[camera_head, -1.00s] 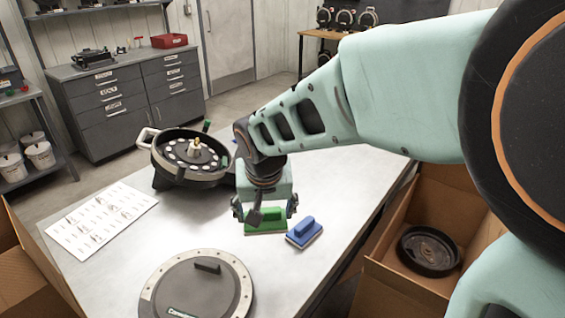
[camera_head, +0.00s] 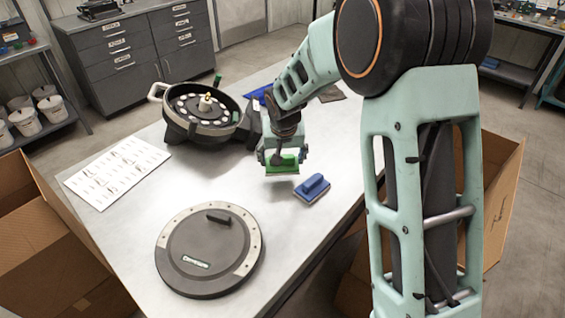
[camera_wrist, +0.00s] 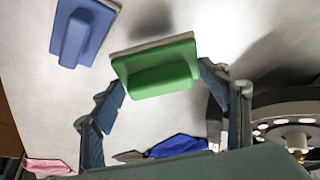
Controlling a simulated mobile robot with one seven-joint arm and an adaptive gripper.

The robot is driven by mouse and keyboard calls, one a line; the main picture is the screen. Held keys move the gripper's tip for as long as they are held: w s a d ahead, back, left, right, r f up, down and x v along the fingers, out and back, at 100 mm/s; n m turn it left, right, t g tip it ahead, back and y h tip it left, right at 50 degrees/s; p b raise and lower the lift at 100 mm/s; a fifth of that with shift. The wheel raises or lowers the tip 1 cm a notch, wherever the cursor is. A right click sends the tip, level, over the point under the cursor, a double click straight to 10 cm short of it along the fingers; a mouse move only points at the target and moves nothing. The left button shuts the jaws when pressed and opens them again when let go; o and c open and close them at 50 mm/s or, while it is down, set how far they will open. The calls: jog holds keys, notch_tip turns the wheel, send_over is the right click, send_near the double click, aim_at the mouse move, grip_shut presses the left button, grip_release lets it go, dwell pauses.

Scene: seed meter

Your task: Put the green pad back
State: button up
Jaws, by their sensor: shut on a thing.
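The green pad (camera_head: 283,168) is a block with a raised grip and a pale underside. My gripper (camera_head: 283,159) is shut on its raised grip. The pad appears to hang just above the table, behind and left of the blue pad (camera_head: 312,188). In the wrist view the green pad (camera_wrist: 155,70) is tilted slightly between my fingertips (camera_wrist: 162,84), and shadows lie on the table beyond it. The blue pad (camera_wrist: 84,32) lies apart from it at the upper left there. The fingers partly hide the green pad in the head view.
The seed meter housing (camera_head: 200,108) with a ring of white discs stands left of my gripper. A round dark lid (camera_head: 208,250) lies in front. A printed sheet (camera_head: 117,172) lies at left. A blue cloth (camera_head: 262,93) lies behind. Open cardboard boxes (camera_head: 495,200) flank the table.

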aim_at(282, 164)
jog(key=shift+w+f, duration=0.5)
jog(key=shift+f, duration=1.55)
jog(key=shift+f, duration=0.1)
jog(key=shift+f, duration=0.15)
jog(key=o, duration=1.1)
jog(key=shift+o, duration=0.2)
jog(key=shift+s+r, duration=0.1)
jog(key=shift+r, duration=0.6)
jog(key=v, duration=1.1)
jog(key=shift+s, duration=0.15)
